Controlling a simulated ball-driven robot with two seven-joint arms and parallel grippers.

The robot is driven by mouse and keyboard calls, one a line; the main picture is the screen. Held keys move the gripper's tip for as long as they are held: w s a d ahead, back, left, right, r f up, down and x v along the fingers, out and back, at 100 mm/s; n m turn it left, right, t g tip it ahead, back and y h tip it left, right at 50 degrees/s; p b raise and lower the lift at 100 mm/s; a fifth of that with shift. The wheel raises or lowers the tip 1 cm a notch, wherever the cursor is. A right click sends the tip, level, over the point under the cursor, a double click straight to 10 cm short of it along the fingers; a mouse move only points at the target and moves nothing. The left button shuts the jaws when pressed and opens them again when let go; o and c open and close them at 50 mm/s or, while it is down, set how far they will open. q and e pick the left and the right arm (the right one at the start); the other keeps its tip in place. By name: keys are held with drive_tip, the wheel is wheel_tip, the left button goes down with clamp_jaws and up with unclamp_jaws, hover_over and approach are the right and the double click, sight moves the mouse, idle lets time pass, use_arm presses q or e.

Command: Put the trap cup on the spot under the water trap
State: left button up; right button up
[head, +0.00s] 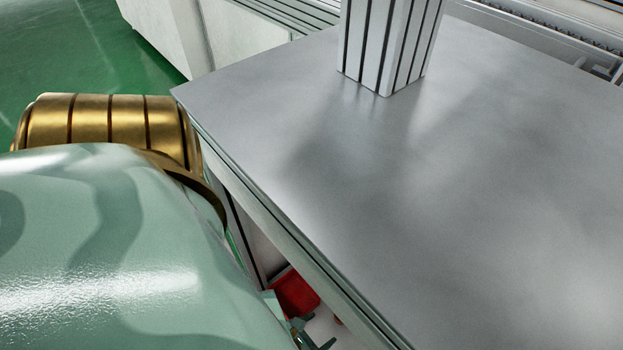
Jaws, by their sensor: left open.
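My left arm fills the lower left of the head view. A small dark part of my left gripper (313,338) shows at the bottom edge, below the table's edge. Its jaws are open, and most of it is hidden behind my arm and cut off by the picture's edge. A red object (294,292) shows just above it, under the table edge; I cannot tell whether it is the trap cup. I cannot make out the water trap or the spot under it. My right gripper is not in view.
A grey metal table top (470,200) fills the right side and is bare apart from a grooved aluminium post (388,45) at its back. The table's left edge runs diagonally close beside my arm. Green floor (80,40) and a white cabinet (165,35) lie beyond.

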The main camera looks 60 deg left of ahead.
use_arm(q)
drive_tip(key=s+a+r+n+g+y, duration=0.45)
drive_tip(key=s+a+r+n, duration=0.2)
drive_tip(key=a+n, duration=0.5)
drive_tip(key=s+d+r+n+g+h, duration=0.4)
drive_tip(key=s+r+n, duration=0.3)
drive_tip(key=n, duration=0.6)
drive_tip(key=shift+s+d+r+g, duration=0.35)
drive_tip(key=shift+d+r+g, duration=0.1)
drive_tip(key=shift+d+r, duration=0.05)
drive_tip(key=shift+n, duration=0.25)
